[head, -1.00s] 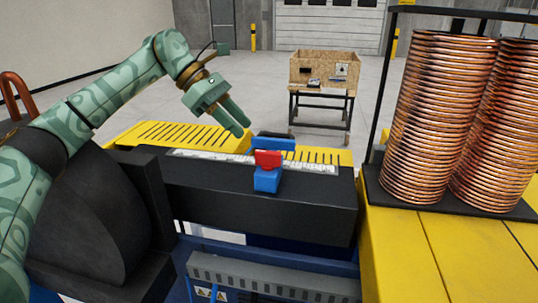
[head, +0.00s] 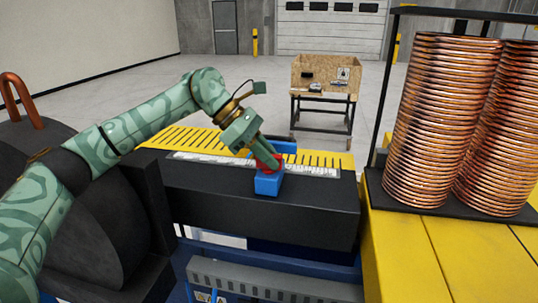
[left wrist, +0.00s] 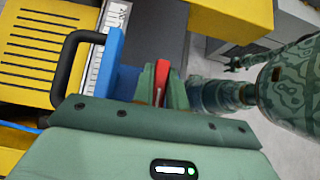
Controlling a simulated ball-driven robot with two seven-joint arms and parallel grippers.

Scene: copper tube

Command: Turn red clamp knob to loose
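The red clamp knob (head: 266,162) sits on a blue clamp (head: 268,184) on the black bench block. My left gripper (head: 266,158) points down at it, its fingers at the knob. In the left wrist view the red knob (left wrist: 162,78) stands between the two green fingers (left wrist: 162,88), one close on each side. I cannot tell whether they press on it. The blue clamp plate (left wrist: 115,62) and a black handle (left wrist: 75,65) lie just left of the fingers there.
A white scale (head: 215,163) runs along the black block (head: 215,194). Yellow slotted covers (head: 185,136) lie behind it. Copper coils (head: 435,120) stand on a rack at right. A wooden crate (head: 318,76) on a stand is far behind. A patterned green part of me (left wrist: 285,75) shows at right.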

